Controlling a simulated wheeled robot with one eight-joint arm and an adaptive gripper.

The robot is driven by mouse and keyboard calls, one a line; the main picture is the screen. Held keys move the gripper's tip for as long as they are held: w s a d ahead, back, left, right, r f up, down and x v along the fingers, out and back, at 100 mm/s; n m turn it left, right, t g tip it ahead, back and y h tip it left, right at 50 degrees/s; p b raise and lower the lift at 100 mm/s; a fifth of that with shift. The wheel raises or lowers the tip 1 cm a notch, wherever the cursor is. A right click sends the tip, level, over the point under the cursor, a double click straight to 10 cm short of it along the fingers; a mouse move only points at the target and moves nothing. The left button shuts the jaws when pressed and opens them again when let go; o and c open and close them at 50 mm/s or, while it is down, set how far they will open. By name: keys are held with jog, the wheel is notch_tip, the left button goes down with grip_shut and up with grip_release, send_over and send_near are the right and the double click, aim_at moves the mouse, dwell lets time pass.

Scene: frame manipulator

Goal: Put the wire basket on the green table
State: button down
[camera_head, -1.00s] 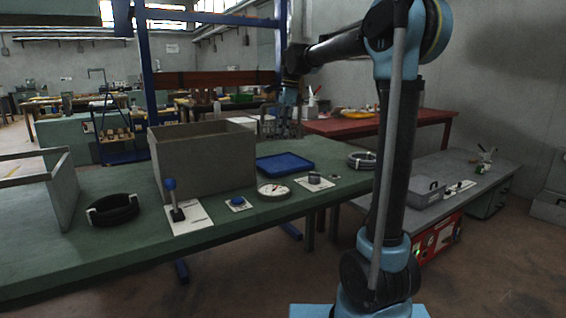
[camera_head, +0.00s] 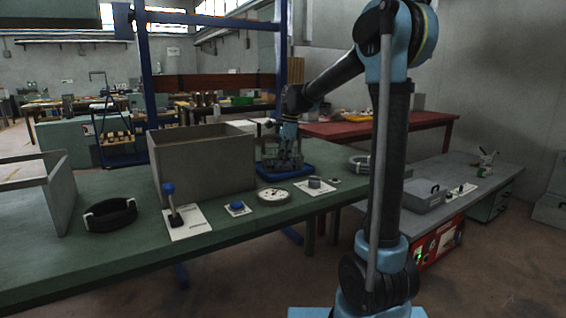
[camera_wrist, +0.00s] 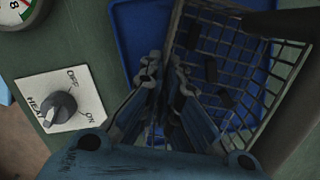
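The wire basket (camera_wrist: 225,60) is a dark open mesh box filling the right half of the wrist view. My gripper (camera_wrist: 166,75) is closed with its fingers on either side of the basket's near left wall. In the head view, my gripper (camera_head: 289,142) and the basket (camera_head: 284,161) are over the blue tray, behind the gauge. Whether the basket touches the tray is unclear. The green table (camera_head: 110,245) runs across the left and middle. Part of the basket is hidden by the fingers in the wrist view.
The blue tray (camera_head: 302,173) lies under the basket. A grey box (camera_head: 205,168) stands close on its left. A round gauge (camera_head: 273,195), a knob plate (camera_head: 315,186) and a coiled cable (camera_head: 360,163) are nearby. The table's front left is bare.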

jog(key=c, duration=1.8)
grip_release()
jog(key=shift+f, duration=0.15)
notch_tip(320, 180, up, 12)
jog(key=d, duration=0.2)
jog(key=s+d+f+n, duration=0.2)
jog(key=s+d+f, duration=0.1)
jog(key=s, duration=0.3)
jog(key=s+d+f+n+t, duration=0.1)
jog(key=s+d+f+n, duration=0.2)
jog(key=s+d, duration=0.3)
jog(key=s+d+f+n, duration=0.3)
jog(key=s+d, duration=0.1)
jog(key=s, duration=0.2)
jog(key=shift+s+d+f+h, duration=0.15)
jog(key=shift+d+f+h, duration=0.15)
jog(key=shift+h, duration=0.1)
jog(key=s+d+f+n, duration=0.3)
jog(key=s+f+n, duration=0.1)
jog(key=s+f, duration=0.4)
jog(key=s+d+f+n+t+h, duration=0.1)
jog(key=s+d+f+n, duration=0.3)
jog(key=s+f, duration=0.4)
notch_tip(320, 180, down, 2)
jog(key=shift+s+f, duration=0.1)
jog(key=shift+s, duration=0.1)
jog(key=shift+d, duration=0.1)
